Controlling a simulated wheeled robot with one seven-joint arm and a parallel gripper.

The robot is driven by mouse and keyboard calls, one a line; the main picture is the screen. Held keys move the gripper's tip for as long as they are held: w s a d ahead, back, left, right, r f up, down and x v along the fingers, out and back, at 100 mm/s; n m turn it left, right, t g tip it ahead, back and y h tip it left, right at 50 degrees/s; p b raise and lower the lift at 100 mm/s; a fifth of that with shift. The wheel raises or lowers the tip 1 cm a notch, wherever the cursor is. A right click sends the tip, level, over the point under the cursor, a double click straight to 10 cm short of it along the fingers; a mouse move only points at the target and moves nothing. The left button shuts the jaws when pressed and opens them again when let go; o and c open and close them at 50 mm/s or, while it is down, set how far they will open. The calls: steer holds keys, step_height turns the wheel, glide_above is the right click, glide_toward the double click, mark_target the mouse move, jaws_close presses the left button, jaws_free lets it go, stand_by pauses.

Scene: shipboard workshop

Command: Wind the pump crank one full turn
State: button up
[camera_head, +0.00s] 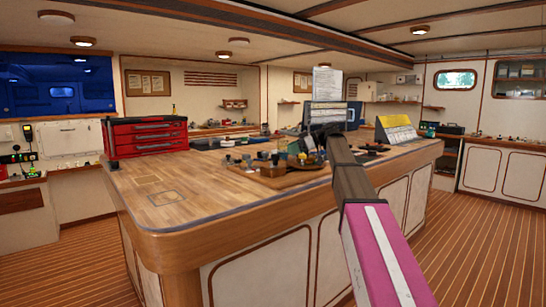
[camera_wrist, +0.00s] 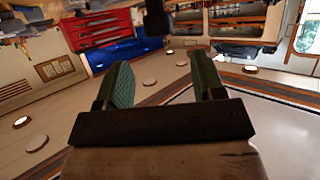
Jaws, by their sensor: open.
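I cannot pick out the pump crank for certain. A low dark fitting (camera_head: 372,150) sits on the island counter (camera_head: 165,185) just right of my arm in the head view, too small to tell what it is. My arm reaches from the lower right over the counter, and its far end hides part of what lies behind. In the wrist view my gripper (camera_wrist: 163,85) shows two green-padded fingers spread apart with nothing between them. A blurred dark thing (camera_wrist: 157,18) shows beyond the fingers at the top; I cannot tell what it is.
A red tool chest (camera_head: 145,137) stands at the counter's left end. A wooden tray (camera_head: 272,172) with several small items lies near the middle. A yellow-topped panel (camera_head: 396,130) stands at the right. The counter's near left surface is clear, and the plank floor (camera_head: 480,240) is open on the right.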

mark_target(275, 155)
steer(key=x, duration=0.7)
steer(key=shift+a+f, duration=0.15)
steer(key=shift+a, duration=0.25)
steer(key=c, duration=0.9)
